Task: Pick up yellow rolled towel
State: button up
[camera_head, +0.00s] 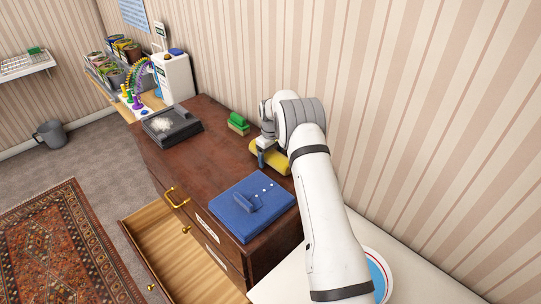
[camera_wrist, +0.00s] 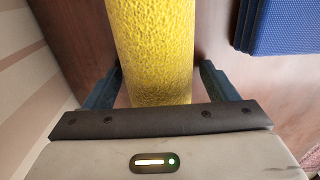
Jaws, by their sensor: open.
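The yellow rolled towel (camera_head: 270,159) lies on the brown dresser top near the striped wall, partly hidden by my gripper and arm in the head view. In the wrist view the towel (camera_wrist: 155,50) runs up the picture from between my fingers, with a rough, looped surface. My gripper (camera_wrist: 160,88) is open, with one finger on each side of the towel. In the head view my gripper (camera_head: 262,158) is at the towel's left part.
A blue folded cloth or case (camera_head: 262,192) lies in front of the towel, also in the wrist view (camera_wrist: 285,22). A green brush-like thing (camera_head: 238,123) and a dark tray (camera_head: 178,130) stand farther back. An open drawer (camera_head: 165,240) juts out at the dresser's front.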

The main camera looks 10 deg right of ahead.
jog(key=c, duration=1.1)
jog(key=shift+r, duration=0.1)
jog(key=shift+c, duration=0.2)
